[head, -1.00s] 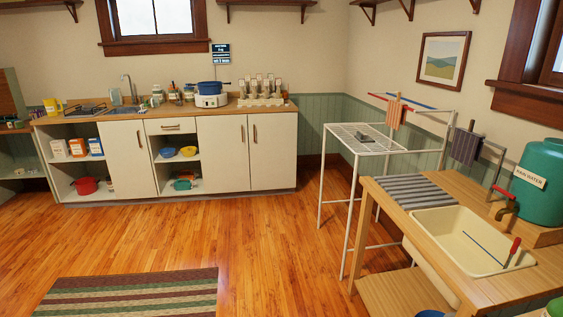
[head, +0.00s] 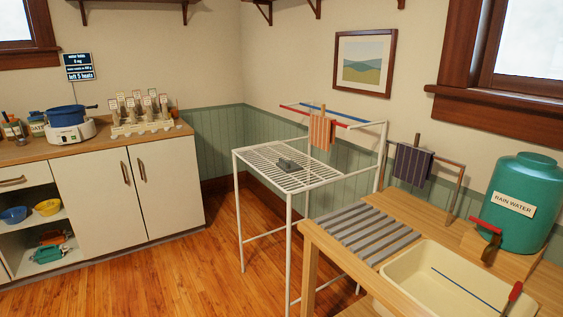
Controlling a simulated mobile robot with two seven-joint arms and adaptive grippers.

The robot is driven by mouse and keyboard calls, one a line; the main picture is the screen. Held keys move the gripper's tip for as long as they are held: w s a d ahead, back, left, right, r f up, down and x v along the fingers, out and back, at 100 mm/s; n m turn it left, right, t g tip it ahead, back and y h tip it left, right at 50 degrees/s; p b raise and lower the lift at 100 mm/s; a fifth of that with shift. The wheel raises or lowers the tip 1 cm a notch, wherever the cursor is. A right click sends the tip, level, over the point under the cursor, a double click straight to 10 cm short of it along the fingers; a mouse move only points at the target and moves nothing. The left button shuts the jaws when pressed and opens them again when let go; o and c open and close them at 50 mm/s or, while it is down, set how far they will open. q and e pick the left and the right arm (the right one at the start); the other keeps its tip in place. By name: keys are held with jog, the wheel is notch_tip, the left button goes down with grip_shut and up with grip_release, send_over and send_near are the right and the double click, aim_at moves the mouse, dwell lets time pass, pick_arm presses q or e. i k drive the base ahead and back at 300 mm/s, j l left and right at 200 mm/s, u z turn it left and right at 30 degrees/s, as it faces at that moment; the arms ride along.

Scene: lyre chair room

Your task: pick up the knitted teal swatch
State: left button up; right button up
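I cannot make out a knitted teal swatch in the head view. A small dark grey item (head: 290,163) lies on the white wire rack (head: 262,180); I cannot tell what it is. An orange striped cloth (head: 322,131) hangs from the rack's upper rails. A dark striped cloth (head: 412,165) hangs on a wooden stand behind the wooden bench. Neither of my grippers is in view.
The wooden bench (head: 320,240) with a cream basin (head: 455,285) and slatted grey drainer (head: 365,232) fills the right foreground. A green rain water tank (head: 522,200) stands behind. White cabinets (head: 95,205) stand left. Wooden floor (head: 170,280) is clear between them.

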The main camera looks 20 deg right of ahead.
aim_at(287, 167)
jog(key=i+j+z, duration=0.15)
jog(key=i+z, duration=0.3)
jog(key=i+j+z, duration=0.25)
jog(key=z, duration=0.25)
jog(key=i+j+z, duration=0.65)
jog(key=j+z, duration=0.25)
